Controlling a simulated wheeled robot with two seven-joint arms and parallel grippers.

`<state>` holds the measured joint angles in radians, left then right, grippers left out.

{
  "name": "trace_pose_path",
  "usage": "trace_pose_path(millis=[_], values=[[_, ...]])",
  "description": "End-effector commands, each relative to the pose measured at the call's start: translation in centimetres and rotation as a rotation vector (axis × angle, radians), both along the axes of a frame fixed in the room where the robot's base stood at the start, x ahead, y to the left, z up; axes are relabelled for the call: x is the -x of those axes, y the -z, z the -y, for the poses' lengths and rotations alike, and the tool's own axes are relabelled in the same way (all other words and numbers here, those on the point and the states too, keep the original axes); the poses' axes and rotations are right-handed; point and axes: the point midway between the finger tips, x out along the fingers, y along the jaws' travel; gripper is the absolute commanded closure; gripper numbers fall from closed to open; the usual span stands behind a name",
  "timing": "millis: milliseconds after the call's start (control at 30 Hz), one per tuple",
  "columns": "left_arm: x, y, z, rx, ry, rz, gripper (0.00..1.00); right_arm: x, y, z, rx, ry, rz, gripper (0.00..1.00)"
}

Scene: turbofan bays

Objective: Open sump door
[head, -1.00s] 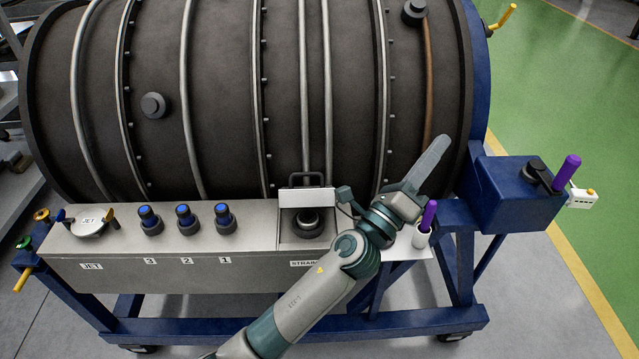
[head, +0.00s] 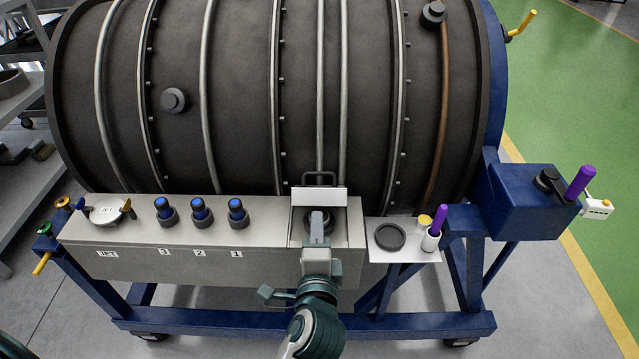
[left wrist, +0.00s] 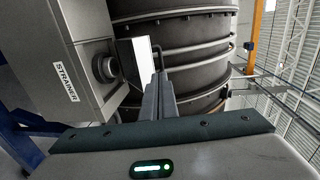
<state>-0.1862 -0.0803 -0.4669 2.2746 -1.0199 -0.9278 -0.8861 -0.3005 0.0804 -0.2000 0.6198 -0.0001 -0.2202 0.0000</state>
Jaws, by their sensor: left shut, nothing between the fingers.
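The pale door panel (head: 319,197) stands upright at the back of the strainer bay on the grey box, with a dark handle (head: 320,177) at its top. The panel (left wrist: 132,64) and handle (left wrist: 158,56) also show in the left wrist view. A black round cap (left wrist: 103,67) sits in the bay in front of the panel; in the head view my fingers partly cover it. My left gripper (head: 318,222) is shut and empty, in front of the panel. Its fingers (left wrist: 158,96) point towards the panel and handle; contact cannot be told. My right gripper is out of view.
The grey box (head: 200,262) carries several blue-topped plugs and a JET cap (head: 104,211). A small tray (head: 385,254) at its right holds a dark ring (head: 390,237) and a white cup (head: 431,240) with a purple handle. The big dark engine casing (head: 240,100) rises behind.

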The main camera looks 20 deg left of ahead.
Motion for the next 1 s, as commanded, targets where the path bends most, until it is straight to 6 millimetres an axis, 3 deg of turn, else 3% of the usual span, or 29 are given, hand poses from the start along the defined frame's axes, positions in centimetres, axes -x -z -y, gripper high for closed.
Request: trace_pose_path(millis=[367, 1000], values=[[-1.5, 0.0, -0.4, -0.004, 0.001, 0.002, 1.0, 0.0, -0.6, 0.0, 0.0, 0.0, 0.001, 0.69], [-11.3, 1.2, -3.3, -0.004, 0.002, 0.001, 1.0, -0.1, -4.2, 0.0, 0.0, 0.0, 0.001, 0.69]])
